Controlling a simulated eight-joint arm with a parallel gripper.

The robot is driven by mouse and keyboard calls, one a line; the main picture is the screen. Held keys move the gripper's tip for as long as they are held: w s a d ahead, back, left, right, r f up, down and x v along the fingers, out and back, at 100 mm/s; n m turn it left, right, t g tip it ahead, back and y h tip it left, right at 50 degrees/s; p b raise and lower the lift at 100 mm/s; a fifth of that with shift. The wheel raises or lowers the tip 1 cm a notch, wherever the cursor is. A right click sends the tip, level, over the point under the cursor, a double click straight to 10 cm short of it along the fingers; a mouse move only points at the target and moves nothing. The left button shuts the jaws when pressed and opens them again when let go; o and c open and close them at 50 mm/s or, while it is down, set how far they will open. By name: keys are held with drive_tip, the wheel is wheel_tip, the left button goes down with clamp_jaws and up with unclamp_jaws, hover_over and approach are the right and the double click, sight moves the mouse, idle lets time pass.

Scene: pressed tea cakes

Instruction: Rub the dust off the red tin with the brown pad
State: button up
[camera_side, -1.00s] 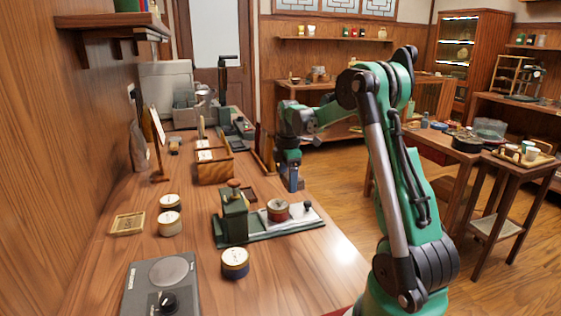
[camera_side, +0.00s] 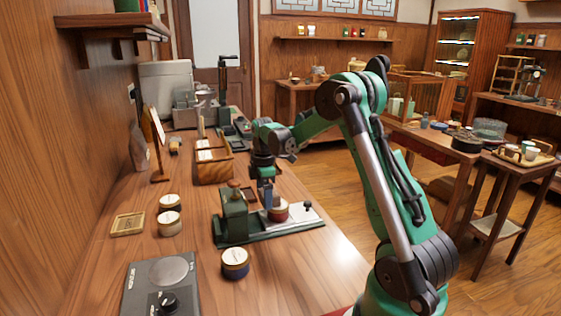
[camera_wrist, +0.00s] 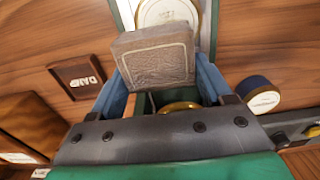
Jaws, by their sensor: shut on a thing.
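The red tin (camera_side: 278,214) stands on the green fixture (camera_side: 296,226) on the bench. My gripper (camera_side: 266,198) is low, at the tin's upper left edge in the side view. In the wrist view my gripper (camera_wrist: 160,82) is shut on the brown pad (camera_wrist: 154,58), a squarish block held between its blue fingers. Just beyond the pad is a round pale lid (camera_wrist: 168,10), likely the red tin's, partly hidden by the pad. I cannot tell whether pad and tin touch, nor see any dust clearly.
The fixture's green upright block (camera_side: 234,216) stands close left of my gripper. A blue tin (camera_side: 235,263) stands in front of it; two stacked pale tins (camera_side: 169,214) and a wooden tray (camera_side: 128,223) are at left. A wooden box (camera_side: 212,166) stands behind. The bench's front right is clear.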

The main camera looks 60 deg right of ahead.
drive_tip(key=s+d, duration=0.4)
drive_tip(key=shift+s+d+r, duration=0.1)
drive_tip(key=shift+s+d, duration=0.1)
wheel_tip(320, 180, up, 8)
idle(0.7)
drive_tip(key=shift+a, duration=0.1)
idle(0.3)
